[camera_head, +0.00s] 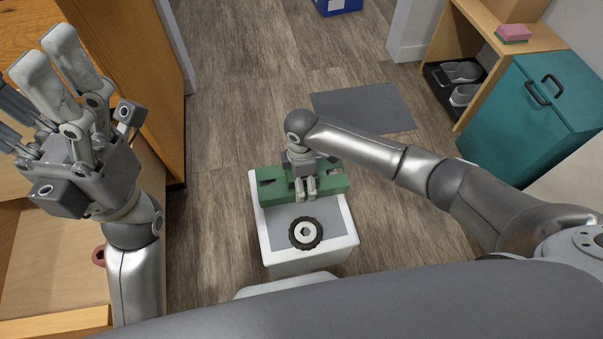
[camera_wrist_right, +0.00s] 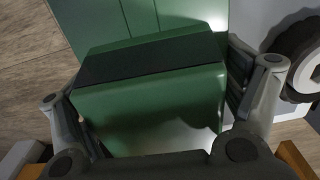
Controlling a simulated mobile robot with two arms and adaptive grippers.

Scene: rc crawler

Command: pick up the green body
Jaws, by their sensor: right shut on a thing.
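The green body (camera_head: 333,183) is a long green block with dark parts, over the far edge of a small white stand with a grey top (camera_head: 274,240). My right gripper (camera_head: 306,190) is shut on its middle. In the right wrist view, the green body (camera_wrist_right: 155,105) fills the space between the fingers of the right gripper (camera_wrist_right: 160,100). I cannot tell whether it rests on the stand or hangs just above it. My left gripper (camera_head: 45,100) is raised at the left, open and empty, far from the green body.
A black wheel with a white hub (camera_head: 305,233) lies on the stand, in front of the body. A wooden cabinet (camera_head: 150,90) is at left, with a small red ring (camera_head: 99,256). A teal cabinet (camera_head: 530,120) is at right. A grey mat (camera_head: 365,107) lies on the open floor beyond.

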